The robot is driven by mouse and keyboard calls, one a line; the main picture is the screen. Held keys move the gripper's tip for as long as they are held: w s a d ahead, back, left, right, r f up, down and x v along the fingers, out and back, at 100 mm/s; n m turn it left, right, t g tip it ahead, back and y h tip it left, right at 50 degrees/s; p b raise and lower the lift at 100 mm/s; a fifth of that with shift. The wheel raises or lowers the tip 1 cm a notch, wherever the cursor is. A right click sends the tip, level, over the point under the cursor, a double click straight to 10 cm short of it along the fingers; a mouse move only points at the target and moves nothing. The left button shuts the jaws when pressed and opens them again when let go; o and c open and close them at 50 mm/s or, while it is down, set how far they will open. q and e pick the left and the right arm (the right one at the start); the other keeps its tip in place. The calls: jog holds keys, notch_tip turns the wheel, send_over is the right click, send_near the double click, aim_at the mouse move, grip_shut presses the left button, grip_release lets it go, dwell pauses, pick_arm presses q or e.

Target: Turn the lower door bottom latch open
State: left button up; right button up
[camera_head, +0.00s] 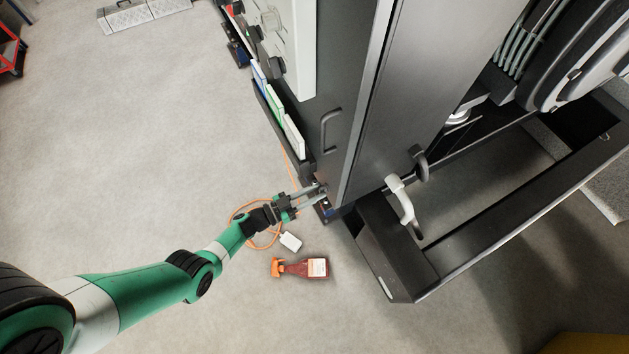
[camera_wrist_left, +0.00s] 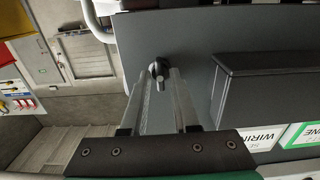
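The lower door bottom latch (camera_wrist_left: 159,69) is a small black knob on the dark grey door panel (camera_wrist_left: 200,45) in the left wrist view. My left gripper (camera_head: 316,191) is at the lower edge of the cabinet in the head view. Its two fingers (camera_wrist_left: 161,76) are apart, with the latch at their tips and in the gap between them. I cannot tell whether they touch it. In the head view the fingertips hide the latch. My right gripper is in neither view.
A door handle (camera_head: 328,130) and a document holder (camera_head: 272,118) sit on the cabinet; the holder also shows close by on the right in the wrist view (camera_wrist_left: 258,82). An orange cable (camera_head: 236,212), a white box (camera_head: 291,242) and a red bottle (camera_head: 305,267) lie on the floor.

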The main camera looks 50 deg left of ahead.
pick_arm(q)
jog(key=o, duration=0.4)
jog(key=shift+o, duration=0.2)
jog(key=p+v, duration=0.3)
jog(key=v, duration=0.8)
jog(key=shift+s, duration=0.3)
jog(key=shift+a, duration=0.1)
